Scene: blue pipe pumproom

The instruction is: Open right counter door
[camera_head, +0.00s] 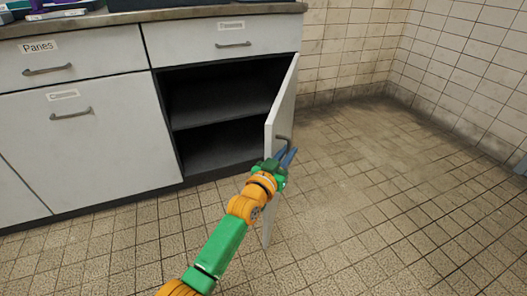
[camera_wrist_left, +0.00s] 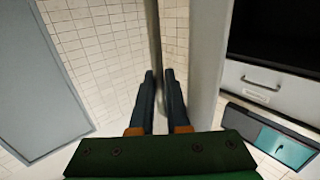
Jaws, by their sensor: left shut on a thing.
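The right counter door (camera_head: 283,100) is swung out wide from the cabinet and stands nearly edge-on in the head view. Its dark compartment (camera_head: 215,110) is exposed, with a shelf inside. My left gripper (camera_head: 289,156) is at the door's grey handle (camera_head: 286,138), near its free edge, and is shut on it. In the left wrist view the blue fingers (camera_wrist_left: 159,76) lie on both sides of the handle bar (camera_wrist_left: 155,38), with the pale door (camera_wrist_left: 207,60) just right of them. My right gripper is not in view.
A drawer (camera_head: 222,44) above the compartment and the left counter door (camera_head: 80,130) are closed. Several items lie on the worktop (camera_head: 190,14). Tiled floor (camera_head: 380,200) to the right of the door is clear, up to the tiled wall (camera_head: 350,50).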

